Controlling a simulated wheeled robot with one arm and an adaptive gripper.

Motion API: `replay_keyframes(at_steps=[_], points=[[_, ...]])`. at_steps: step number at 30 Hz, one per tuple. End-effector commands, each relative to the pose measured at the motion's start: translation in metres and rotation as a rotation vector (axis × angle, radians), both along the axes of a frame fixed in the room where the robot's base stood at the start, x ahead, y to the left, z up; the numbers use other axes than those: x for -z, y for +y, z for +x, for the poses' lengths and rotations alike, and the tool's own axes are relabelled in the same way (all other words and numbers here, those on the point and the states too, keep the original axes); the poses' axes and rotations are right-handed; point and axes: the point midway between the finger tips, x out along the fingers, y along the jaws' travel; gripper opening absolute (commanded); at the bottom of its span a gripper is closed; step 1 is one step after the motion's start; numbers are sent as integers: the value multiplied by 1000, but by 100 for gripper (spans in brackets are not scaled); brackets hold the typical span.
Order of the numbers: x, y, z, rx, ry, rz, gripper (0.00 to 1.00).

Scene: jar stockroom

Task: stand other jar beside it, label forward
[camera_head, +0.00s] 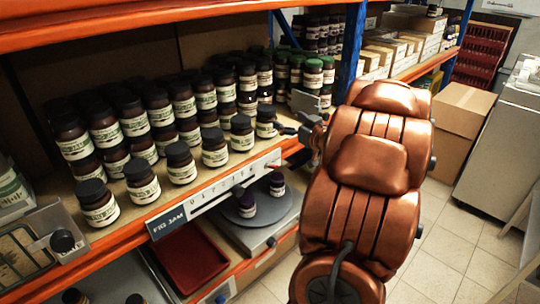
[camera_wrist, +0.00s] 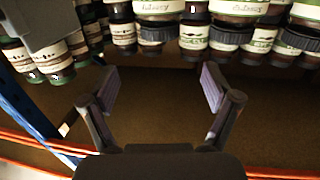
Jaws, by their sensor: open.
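Brown jars with black lids and cream labels stand crowded on the upper shelf. The front row runs from a jar (camera_head: 98,203) at the left to a jar (camera_head: 266,121) near my gripper, labels facing out. Which jar the task means cannot be told. My gripper (camera_head: 296,133) is at the shelf front, right of the front row, partly hidden by my arm. In the wrist view it is open and empty (camera_wrist: 160,90), with jars (camera_wrist: 195,38) beyond its fingertips.
A blue upright (camera_head: 350,50) stands behind my arm. Green-lidded jars (camera_head: 312,72) and cartons are farther back. A red tray (camera_head: 192,258) lies below; floor is open at right.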

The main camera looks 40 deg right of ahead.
Motion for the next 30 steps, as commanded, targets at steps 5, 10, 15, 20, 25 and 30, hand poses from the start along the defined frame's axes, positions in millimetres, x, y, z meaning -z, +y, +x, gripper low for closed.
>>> replay_keyframes(at_steps=[5, 10, 15, 20, 25, 30], points=[[0, 0, 0, 1, 1, -1, 88], [1, 5, 13, 38, 62, -27, 88], [8, 18, 30, 136, 213, -67, 88], [19, 40, 31, 228, 375, -80, 88], [32, 77, 19, 293, 550, -65, 88], [49, 129, -7, 319, 736, -26, 88]])
